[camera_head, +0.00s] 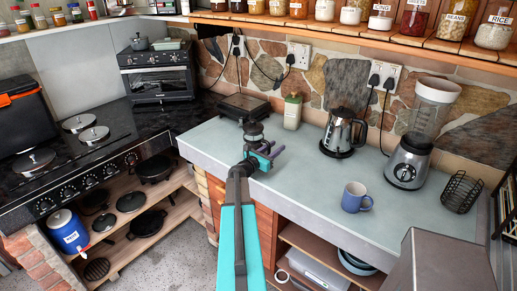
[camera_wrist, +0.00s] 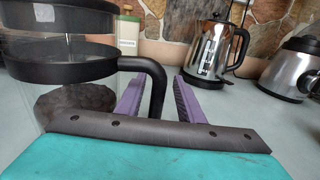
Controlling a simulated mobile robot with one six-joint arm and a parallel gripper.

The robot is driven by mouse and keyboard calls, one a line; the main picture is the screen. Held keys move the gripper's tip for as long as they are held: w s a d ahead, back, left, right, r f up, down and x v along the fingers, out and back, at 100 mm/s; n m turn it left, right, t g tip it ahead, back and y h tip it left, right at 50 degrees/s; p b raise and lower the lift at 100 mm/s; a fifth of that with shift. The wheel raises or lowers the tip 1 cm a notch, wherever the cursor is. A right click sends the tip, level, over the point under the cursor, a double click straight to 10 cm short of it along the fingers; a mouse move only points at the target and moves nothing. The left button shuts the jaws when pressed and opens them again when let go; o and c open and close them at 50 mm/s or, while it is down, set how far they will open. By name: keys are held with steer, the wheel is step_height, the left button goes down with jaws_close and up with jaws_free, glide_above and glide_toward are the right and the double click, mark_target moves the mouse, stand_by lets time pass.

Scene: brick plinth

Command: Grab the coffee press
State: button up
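The coffee press (camera_wrist: 75,62) has a clear glass body, black bands and lid, a black curved handle (camera_wrist: 157,85) and dark contents low inside. It fills the left of the wrist view, with its top cut off. In the head view the coffee press (camera_head: 253,131) stands near the counter's front edge, partly hidden by my arm. My gripper (camera_head: 268,157) is close beside it. In the wrist view the two purple fingers of my gripper (camera_wrist: 160,97) are apart, and the handle shows in the space between them. I cannot tell whether a finger touches it.
A steel kettle (camera_head: 343,131), a blender (camera_head: 411,158), a blue mug (camera_head: 356,197) and a wire basket (camera_head: 461,191) stand to the right. A pale canister (camera_head: 292,112) and a dark flat appliance (camera_head: 244,105) are behind. The counter (camera_head: 305,175) is clear right of my gripper.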

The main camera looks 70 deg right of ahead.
jaws_close()
stand_by(1.4)
